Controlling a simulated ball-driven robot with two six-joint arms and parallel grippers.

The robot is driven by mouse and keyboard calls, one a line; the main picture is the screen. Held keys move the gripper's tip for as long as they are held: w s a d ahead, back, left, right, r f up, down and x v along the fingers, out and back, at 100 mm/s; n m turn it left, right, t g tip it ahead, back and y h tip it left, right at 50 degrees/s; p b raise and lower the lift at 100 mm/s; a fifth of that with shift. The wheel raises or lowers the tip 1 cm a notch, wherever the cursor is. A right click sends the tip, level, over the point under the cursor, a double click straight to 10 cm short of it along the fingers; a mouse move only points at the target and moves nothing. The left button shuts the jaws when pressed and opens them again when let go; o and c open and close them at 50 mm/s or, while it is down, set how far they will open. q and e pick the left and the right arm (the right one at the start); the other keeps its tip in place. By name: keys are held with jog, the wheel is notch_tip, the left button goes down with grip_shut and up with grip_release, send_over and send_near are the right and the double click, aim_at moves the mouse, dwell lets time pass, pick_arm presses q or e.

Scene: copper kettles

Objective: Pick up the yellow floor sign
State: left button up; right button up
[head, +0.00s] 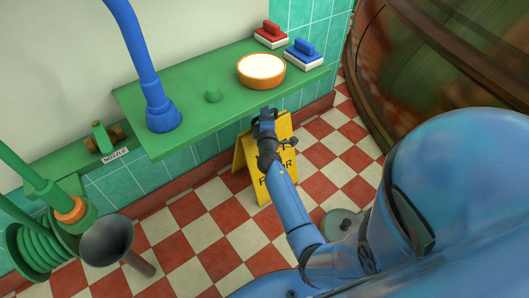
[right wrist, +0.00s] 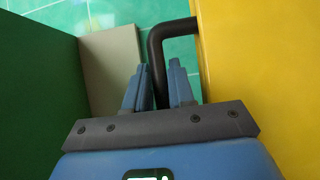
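The yellow floor sign (head: 246,160) stands on the checkered floor against the wall below the green shelf, with black lettering partly hidden by my right arm. My right gripper (head: 264,118) is at the top of the sign in the head view. In the right wrist view, the sign's yellow panel (right wrist: 262,70) fills the right side. Its black bent handle (right wrist: 157,62) runs down between the two fingers of my right gripper (right wrist: 160,85). The fingers lie close against both sides of the handle. My left gripper is not in view.
A grey funnel (head: 107,240) is at lower left. A large copper vessel (head: 440,60) is at right.

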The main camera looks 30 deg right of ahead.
grip_shut()
jog(key=shift+r, duration=0.15)
dwell(0.9)
jog(key=shift+r, duration=0.1)
